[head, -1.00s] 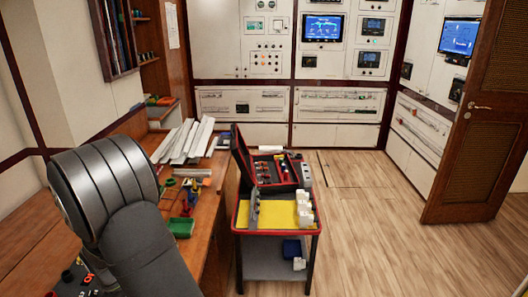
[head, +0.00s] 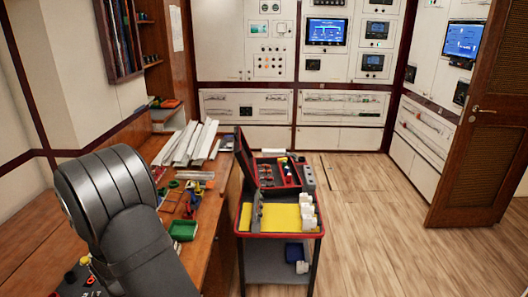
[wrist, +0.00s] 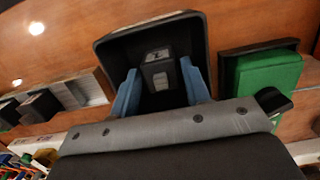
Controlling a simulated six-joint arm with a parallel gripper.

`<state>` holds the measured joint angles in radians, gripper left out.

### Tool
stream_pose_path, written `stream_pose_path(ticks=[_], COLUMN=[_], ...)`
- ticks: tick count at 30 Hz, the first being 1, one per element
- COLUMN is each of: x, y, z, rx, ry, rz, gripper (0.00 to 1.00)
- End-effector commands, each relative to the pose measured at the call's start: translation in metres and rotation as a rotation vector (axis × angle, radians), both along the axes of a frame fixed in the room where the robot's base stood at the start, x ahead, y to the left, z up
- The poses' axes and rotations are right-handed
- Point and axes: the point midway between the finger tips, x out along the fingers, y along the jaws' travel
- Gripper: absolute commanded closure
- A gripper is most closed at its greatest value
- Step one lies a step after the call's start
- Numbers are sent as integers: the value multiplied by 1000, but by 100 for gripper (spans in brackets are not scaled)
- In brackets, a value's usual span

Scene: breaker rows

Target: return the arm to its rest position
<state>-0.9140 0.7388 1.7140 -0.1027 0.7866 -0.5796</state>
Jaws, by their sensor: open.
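My gripper (wrist: 159,70) shows in the wrist view with its two blue fingers apart. A dark block (wrist: 159,72) with a grey face shows in the gap between them; I cannot tell whether the fingers touch it. The block appears inside a black open-topped bin (wrist: 112,45) on the wooden bench. In the head view my arm bends at the lower left, over the bench, and its gripper end is out of the picture.
A green bin (wrist: 268,83) is right of the black bin. Dark blocks (wrist: 40,105) lie at left. The bench (head: 215,205) holds pale strips (head: 188,143) and small parts. A tool cart (head: 277,235) stands beside it. The floor (head: 385,235) at right is clear.

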Motion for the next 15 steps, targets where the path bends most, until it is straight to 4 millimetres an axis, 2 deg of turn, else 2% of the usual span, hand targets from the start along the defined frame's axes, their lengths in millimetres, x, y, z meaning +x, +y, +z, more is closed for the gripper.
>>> stream_pose_path(ticks=[1, 3, 14, 15], x=[0, 1, 1, 7], y=[-1, 1, 1, -3], z=[-9, 12, 79, 80], rx=[-2, 5, 5, 2], ry=[2, -4, -2, 1], rz=[0, -1, 0, -4], gripper=[57, 57, 57, 57])
